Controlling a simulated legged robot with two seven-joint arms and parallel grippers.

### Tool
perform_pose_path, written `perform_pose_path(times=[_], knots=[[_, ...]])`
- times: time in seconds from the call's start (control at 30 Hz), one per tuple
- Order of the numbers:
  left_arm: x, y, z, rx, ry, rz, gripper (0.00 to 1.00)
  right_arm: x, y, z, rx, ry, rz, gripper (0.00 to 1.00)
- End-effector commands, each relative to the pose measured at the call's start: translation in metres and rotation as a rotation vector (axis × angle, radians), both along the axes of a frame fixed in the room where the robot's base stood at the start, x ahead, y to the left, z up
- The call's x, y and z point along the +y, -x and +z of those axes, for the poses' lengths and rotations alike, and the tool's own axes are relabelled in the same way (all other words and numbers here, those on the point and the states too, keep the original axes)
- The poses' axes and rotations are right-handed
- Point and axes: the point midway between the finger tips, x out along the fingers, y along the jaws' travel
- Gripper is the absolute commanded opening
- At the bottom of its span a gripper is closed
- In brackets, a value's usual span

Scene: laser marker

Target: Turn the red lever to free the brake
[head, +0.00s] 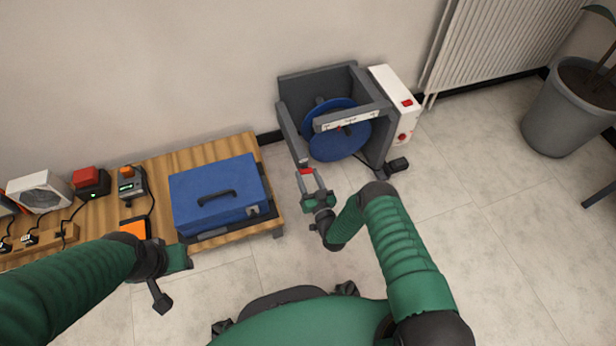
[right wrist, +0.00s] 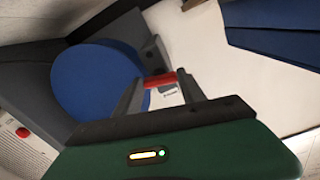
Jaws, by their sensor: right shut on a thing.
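The red lever (head: 306,171) is at the front left of the grey frame (head: 290,133) that holds a blue disc (head: 342,140). My right gripper (head: 312,180) is at the lever. In the right wrist view the lever's red bar (right wrist: 160,80) lies between my right fingertips (right wrist: 162,88), and the gripper is shut on it. The blue disc (right wrist: 97,82) is behind it to the left. My left arm comes in from the left, with its end (head: 175,258) low over the wooden table's front edge; its fingers cannot be made out clearly.
A white box with a red switch (head: 393,92) is fixed to the frame's right side. A blue case (head: 217,197) lies on the wooden table (head: 160,168) at left, beside small devices and cables. A plant pot (head: 568,108) and a radiator (head: 497,42) are at right. The floor in front is clear.

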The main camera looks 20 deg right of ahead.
Motion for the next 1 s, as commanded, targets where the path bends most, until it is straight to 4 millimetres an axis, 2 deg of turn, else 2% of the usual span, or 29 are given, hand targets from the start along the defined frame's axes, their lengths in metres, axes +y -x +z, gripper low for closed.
perform_pose_path(times=[0.07,0.3,0.53,0.57,0.6,0.7,1.0], knots=[[0.0,0.0,0.001,0.0,0.0,0.0,0.36,0.0,0.0,0.001,0.0,0.011,0.0,0.07],[0.0,0.0,0.011,0.0,0.0,0.0,0.36,0.0,0.0,0.001,-0.009,0.244,0.001,0.07],[0.0,0.0,0.01,0.0,0.0,0.0,0.36,-0.001,0.0,0.0,-0.008,0.248,-0.001,0.07],[0.0,0.0,0.01,0.0,0.0,0.0,0.36,-0.001,0.0,0.0,-0.008,0.247,-0.001,0.51],[0.0,0.0,0.01,0.0,0.0,0.0,0.36,-0.001,0.0,0.0,-0.008,0.247,-0.001,0.56],[0.0,0.0,0.01,0.0,0.0,0.0,0.36,-0.001,0.0,0.0,-0.008,0.246,-0.001,0.69],[0.0,0.0,0.01,0.0,0.0,0.0,0.36,0.0,0.0,0.0,-0.008,0.245,-0.001,0.69]])
